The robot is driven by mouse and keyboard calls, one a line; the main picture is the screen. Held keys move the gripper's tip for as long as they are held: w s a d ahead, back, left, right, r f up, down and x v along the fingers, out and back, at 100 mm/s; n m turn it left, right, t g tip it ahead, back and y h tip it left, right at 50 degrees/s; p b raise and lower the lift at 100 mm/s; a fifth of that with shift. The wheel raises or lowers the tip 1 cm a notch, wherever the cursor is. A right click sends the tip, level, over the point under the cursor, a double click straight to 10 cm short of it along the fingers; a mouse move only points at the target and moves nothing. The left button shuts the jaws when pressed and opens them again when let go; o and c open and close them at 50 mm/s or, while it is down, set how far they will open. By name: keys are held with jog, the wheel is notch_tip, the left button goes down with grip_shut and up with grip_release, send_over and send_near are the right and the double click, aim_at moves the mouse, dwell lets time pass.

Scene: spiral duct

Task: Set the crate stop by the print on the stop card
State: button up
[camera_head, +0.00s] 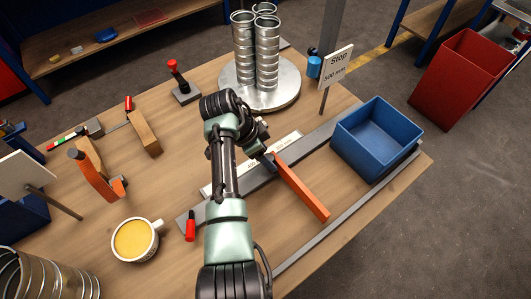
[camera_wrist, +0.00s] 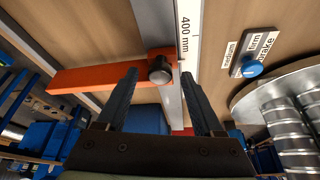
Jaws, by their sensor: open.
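The stop card (camera_head: 336,65) stands on a post at the back of the table and reads "Stop 500 mm". The crate stop is an orange bar (camera_head: 302,188) lying across the grey rails, left of the blue crate (camera_head: 375,138). In the wrist view the orange bar (camera_wrist: 92,77) carries a dark round knob (camera_wrist: 160,70) at one end, by the white scale (camera_wrist: 188,32) printed "400 mm". My gripper (camera_wrist: 158,76) is open, its fingertips on either side of the knob; I cannot tell if they touch it. In the head view my gripper (camera_head: 266,160) hides the knob.
Steel spiral ducts (camera_head: 266,50) stand on a round turntable (camera_head: 285,95) at the back. A blue knob (camera_wrist: 252,67) sits on a labelled plate. A red bin (camera_head: 462,80) stands off the table.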

jog(key=c, duration=1)
grip_shut()
jog(key=shift+s+d+f, duration=0.1)
